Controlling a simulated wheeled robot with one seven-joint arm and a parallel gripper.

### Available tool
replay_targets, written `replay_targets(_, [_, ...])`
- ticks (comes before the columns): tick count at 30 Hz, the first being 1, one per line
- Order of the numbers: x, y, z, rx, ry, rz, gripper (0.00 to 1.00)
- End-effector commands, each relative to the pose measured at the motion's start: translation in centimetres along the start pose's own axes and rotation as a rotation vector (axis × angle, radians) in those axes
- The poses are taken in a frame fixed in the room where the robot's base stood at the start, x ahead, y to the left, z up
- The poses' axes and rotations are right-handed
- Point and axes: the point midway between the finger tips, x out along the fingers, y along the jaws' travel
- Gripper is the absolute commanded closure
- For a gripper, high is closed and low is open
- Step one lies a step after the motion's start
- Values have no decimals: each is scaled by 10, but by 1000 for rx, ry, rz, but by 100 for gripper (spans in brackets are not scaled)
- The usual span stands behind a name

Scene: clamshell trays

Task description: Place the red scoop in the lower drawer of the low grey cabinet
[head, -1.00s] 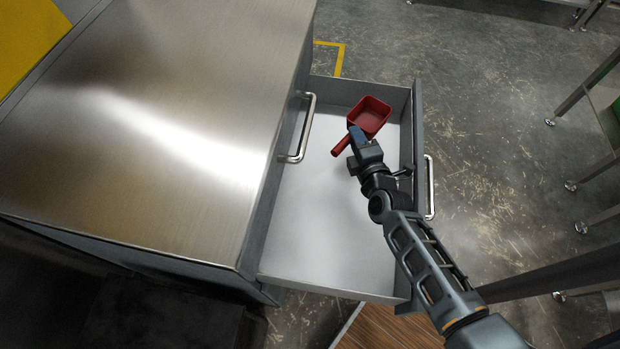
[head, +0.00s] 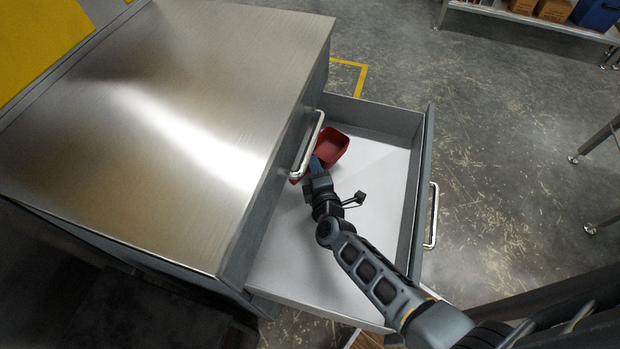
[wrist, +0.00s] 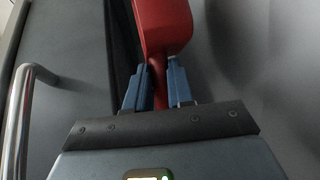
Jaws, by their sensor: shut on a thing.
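The red scoop (head: 332,148) is over the far left part of the open lower drawer (head: 375,113) of the low grey cabinet (head: 190,90). My gripper (head: 316,165) is shut on the scoop's handle. In the wrist view the red scoop (wrist: 165,25) extends ahead of the blue fingers of my gripper (wrist: 158,88), with its handle between them. The scoop is close to the cabinet front and partly behind the upper drawer's handle (head: 308,146). I cannot tell whether it touches the drawer floor.
The drawer's pale floor is empty to the right of and in front of my gripper. The drawer front with its bar handle (head: 432,215) stands on the right. The upper drawer handle also shows in the wrist view (wrist: 20,115), at the left.

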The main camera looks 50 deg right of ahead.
Motion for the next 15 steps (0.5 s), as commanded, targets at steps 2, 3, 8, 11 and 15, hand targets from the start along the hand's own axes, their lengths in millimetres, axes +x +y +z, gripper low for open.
replay_targets(2, [4,-4,-8,-1,0,2,100])
replay_targets(3, [5,-6,-10,-1,0,0,100])
replay_targets(8, [7,-14,-14,-2,-1,0,100])
replay_targets(11, [10,-28,-15,-2,1,0,100])
replay_targets(15, [13,-46,-16,-3,1,-1,100])
